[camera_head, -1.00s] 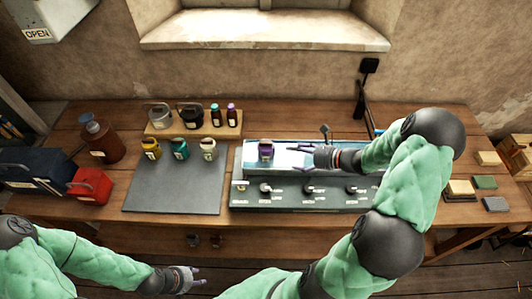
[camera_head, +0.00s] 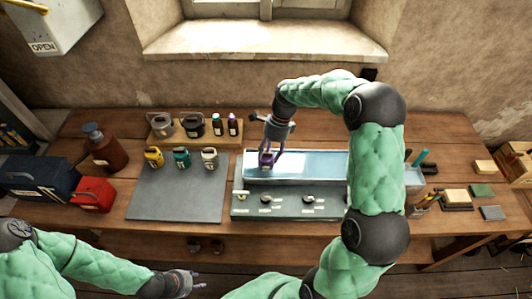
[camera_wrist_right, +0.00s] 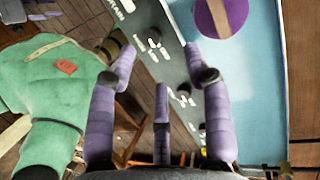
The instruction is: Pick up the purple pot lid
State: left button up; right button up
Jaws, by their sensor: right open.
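My left gripper (camera_head: 192,281) hangs low in front of the table, apart from everything.
Yellow (camera_head: 153,157), teal (camera_head: 181,158) and white (camera_head: 209,158) pots stand on a grey mat (camera_head: 176,198). Behind them a wooden board holds several jars. A dark control panel (camera_head: 290,206) with knobs fronts the tray (camera_head: 325,165). The mat's front is clear.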

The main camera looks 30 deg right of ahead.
jog(key=w+d+r+h, duration=0.1)
jog(key=w+r+h, duration=0.3)
jog(key=w, duration=0.1)
send_over(266, 155)
jog(key=shift+t, duration=0.4)
jog(key=f, duration=0.5)
jog(key=shift+w, duration=0.4)
jog(key=shift+s+f+p, duration=0.15)
jog(key=shift+f+p, duration=0.05)
jog(key=shift+f, duration=1.15)
jog(key=shift+s+f+p, duration=0.1)
jog(key=shift+f+p, duration=0.05)
jog(key=shift+f, duration=1.15)
grip_shut()
